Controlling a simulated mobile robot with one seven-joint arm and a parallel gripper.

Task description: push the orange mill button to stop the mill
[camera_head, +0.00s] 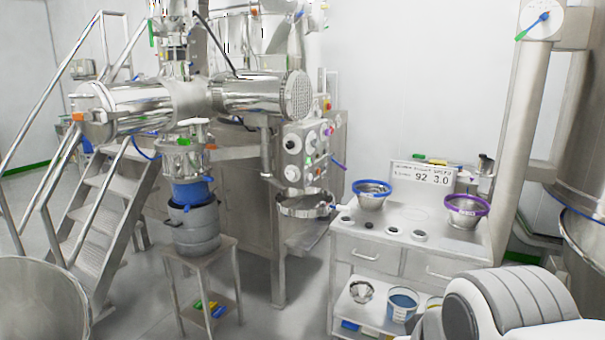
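A steel control panel (305,153) with several small knobs and buttons hangs at the right end of the horizontal steel mill-like machine (210,100). Green and reddish buttons show on it, but they are too small to tell which is the orange mill button. An orange part (78,117) shows at the machine's left end, and I cannot tell whether it is a button. My gripper is not in view. A white and grey ribbed part at the lower right looks like my own arm, well apart from the panel.
A steel bench (375,243) with a blue-rimmed bowl (371,193), a purple-rimmed bowl (466,211) and a display (423,174) stands right of the panel. A grey drum (194,229) stands on a stool (203,253). Steps (108,205) are at left. Open floor lies between stool and bench.

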